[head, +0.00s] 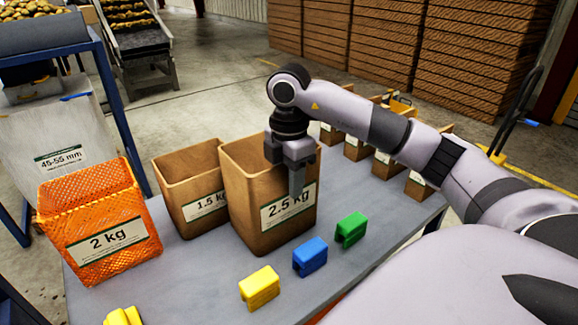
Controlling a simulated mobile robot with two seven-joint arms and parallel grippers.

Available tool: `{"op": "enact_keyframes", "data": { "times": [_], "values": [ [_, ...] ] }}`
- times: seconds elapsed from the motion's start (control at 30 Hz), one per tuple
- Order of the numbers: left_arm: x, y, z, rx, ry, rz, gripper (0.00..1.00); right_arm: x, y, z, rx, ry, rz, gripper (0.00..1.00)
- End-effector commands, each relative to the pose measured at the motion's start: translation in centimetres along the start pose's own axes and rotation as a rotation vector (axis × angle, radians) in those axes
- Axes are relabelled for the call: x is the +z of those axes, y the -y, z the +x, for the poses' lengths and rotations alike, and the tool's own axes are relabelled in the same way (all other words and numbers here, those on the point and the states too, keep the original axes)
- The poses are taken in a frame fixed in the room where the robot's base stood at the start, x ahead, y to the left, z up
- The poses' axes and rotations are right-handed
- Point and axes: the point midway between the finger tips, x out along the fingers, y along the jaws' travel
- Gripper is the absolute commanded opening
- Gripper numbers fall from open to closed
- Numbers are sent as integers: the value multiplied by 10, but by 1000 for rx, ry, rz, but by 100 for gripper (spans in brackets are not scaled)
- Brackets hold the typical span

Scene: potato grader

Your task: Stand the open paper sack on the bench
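An open brown paper sack labelled 2.5 kg (240,195) stands upright on the grey bench (210,275), its mouth facing up. My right gripper (287,178) points down at the sack's front right rim. One finger lies in front of the labelled wall and overlaps the label. The other finger's tip is hidden behind the rim, so the gripper straddles the wall. Whether the fingers press on the paper cannot be made out. My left gripper is out of view.
A smaller 1.5 kg sack (190,180) and an orange 2 kg net bag (95,215) stand to the left. Yellow (260,288), blue (310,257) and green (351,229) blocks lie in front. Several small sacks line the bench's back right. The front middle of the bench is clear.

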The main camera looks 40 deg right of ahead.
Motion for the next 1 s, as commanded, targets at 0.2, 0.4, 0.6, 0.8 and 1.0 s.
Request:
{"op": "enact_keyframes", "data": {
  "times": [0.2, 0.4, 0.6, 0.8, 1.0],
  "values": [
    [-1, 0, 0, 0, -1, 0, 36, 0, -1, -32, 6, -1, -1, 36],
    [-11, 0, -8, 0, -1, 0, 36, 0, -1, -70, 6, 0, 1, 36],
    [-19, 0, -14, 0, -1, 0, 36, 0, -1, -99, 4, 0, 1, 36],
    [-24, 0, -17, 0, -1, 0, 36, 0, -1, -117, 3, -1, 1, 36],
    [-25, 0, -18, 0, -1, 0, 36, 0, 0, -122, 1, -2, 1, 36]
  ]
}}
